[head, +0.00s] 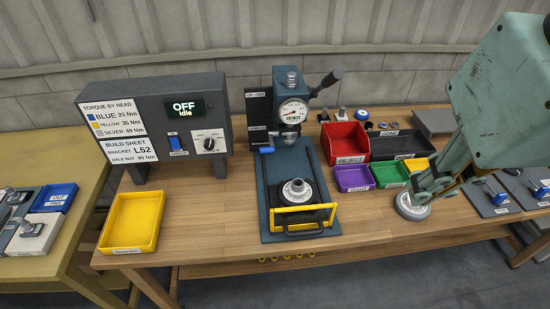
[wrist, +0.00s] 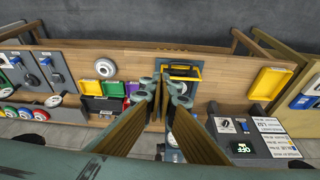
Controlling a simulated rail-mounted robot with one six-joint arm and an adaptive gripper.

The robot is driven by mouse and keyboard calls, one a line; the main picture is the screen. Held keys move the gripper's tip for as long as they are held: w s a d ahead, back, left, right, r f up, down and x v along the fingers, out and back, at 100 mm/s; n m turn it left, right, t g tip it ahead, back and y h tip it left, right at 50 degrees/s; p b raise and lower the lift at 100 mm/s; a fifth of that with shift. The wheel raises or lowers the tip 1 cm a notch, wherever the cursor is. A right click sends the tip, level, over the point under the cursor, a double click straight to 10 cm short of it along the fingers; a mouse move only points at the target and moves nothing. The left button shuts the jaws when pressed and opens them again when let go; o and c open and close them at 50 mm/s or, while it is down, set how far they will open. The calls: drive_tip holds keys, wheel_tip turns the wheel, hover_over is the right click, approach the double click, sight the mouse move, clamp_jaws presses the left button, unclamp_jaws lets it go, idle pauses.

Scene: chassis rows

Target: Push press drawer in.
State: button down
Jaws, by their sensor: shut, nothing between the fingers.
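The press (head: 290,105) stands upright on a dark blue base plate, with a round gauge and a side lever. Its drawer (head: 318,214) is dark with a yellow frame at the front, and sits out toward the table's front edge, forward of the press head. A silver flanged part (head: 298,192) is at the drawer. The yellow frame also shows in the wrist view (wrist: 181,73), just beyond my fingertips. My gripper (wrist: 173,84) is shut and empty, and hides part of the press there. Contact with the drawer cannot be told.
A yellow tray (head: 132,222) and the torque control box (head: 155,122) stand left of the press. Red (head: 342,141), purple (head: 354,177) and green bins are close on its right. A grey round part (head: 411,207) lies further right. Bare wood lies between the yellow tray and press.

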drive_tip(key=w+a+f+n+g+h+b, duration=0.1)
drive_tip(key=w+a+f+n+g+h, duration=0.15)
drive_tip(key=f+n, duration=0.35)
drive_tip(key=w+a+f+n+g+h, duration=0.1)
drive_tip(key=w+f+n+g+h, duration=0.15)
drive_tip(key=f+n+h, duration=0.4)
drive_tip(key=w+a+f+n+g+b, duration=0.1)
drive_tip(key=a+f+n+g, duration=0.2)
drive_tip(key=f, duration=0.5)
drive_tip(key=w+a+f+n+t+h+p, duration=0.1)
drive_tip(key=a+f+n+t+h+p, duration=0.1)
drive_tip(key=a+f+n+t, duration=1.5)
drive_tip(key=a+f+n, duration=0.5)
drive_tip(key=n, duration=0.8)
drive_tip(key=shift+t+h, duration=0.3)
drive_tip(key=shift+t, duration=0.1)
idle(0.6)
